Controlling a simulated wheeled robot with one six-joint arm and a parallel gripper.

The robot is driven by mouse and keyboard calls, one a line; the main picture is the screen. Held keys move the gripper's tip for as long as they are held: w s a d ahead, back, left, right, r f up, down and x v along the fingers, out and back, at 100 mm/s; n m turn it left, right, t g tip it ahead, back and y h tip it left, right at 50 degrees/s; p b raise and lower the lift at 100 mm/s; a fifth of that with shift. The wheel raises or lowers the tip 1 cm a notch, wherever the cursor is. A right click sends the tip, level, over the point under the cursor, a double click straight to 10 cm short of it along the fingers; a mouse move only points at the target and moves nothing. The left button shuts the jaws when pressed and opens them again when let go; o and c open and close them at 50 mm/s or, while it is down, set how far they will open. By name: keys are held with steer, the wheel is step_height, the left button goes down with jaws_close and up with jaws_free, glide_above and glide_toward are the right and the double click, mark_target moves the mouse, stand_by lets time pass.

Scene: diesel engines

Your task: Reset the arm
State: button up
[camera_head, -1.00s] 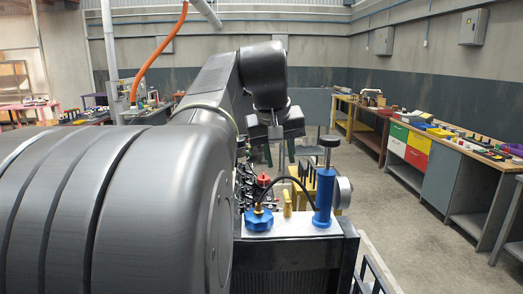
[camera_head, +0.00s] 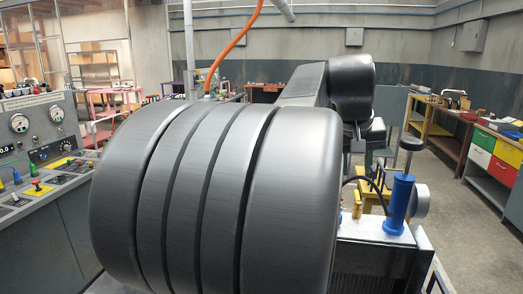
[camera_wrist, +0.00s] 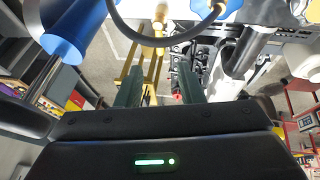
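My arm reaches forward in the head view, and its large dark shell fills the middle of the picture. My gripper (camera_head: 366,160) hangs from the arm's far end, close to the blue hand-pump cylinder (camera_head: 398,205), and is partly hidden there. In the wrist view my gripper (camera_wrist: 159,88) has its two dark green fingers apart, with nothing held between them. Beyond the fingers are a brass fitting (camera_wrist: 158,25) and dark engine parts. The blue cylinder also shows at the upper left of the wrist view (camera_wrist: 75,25).
A control console (camera_head: 45,135) with dials and levers stands at the left. Workbenches with coloured drawers (camera_head: 493,155) line the right side. Open floor (camera_head: 445,195) lies between the pump stand and these benches. A black hose (camera_wrist: 178,38) curves near my gripper.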

mark_target(358, 195)
steer(key=p+x, duration=0.1)
steer(key=x, duration=0.7)
steer(key=shift+d+f, duration=0.1)
steer(key=shift+f, duration=0.15)
steer(key=shift+r, duration=0.1)
steer(key=b+v, duration=0.2)
steer(key=v, duration=1.1)
steer(key=p+x, duration=0.2)
steer(key=x, duration=1.1)
steer(key=shift+w, duration=0.1)
steer(key=shift+d+m+g+h+b, duration=0.15)
steer(key=shift+m+g+h+b, duration=0.1)
steer(key=shift+m, duration=0.5)
steer(key=shift+d+m+g+h+b, duration=0.15)
steer(key=shift+m+g+h, duration=0.1)
steer(key=shift+m, duration=0.5)
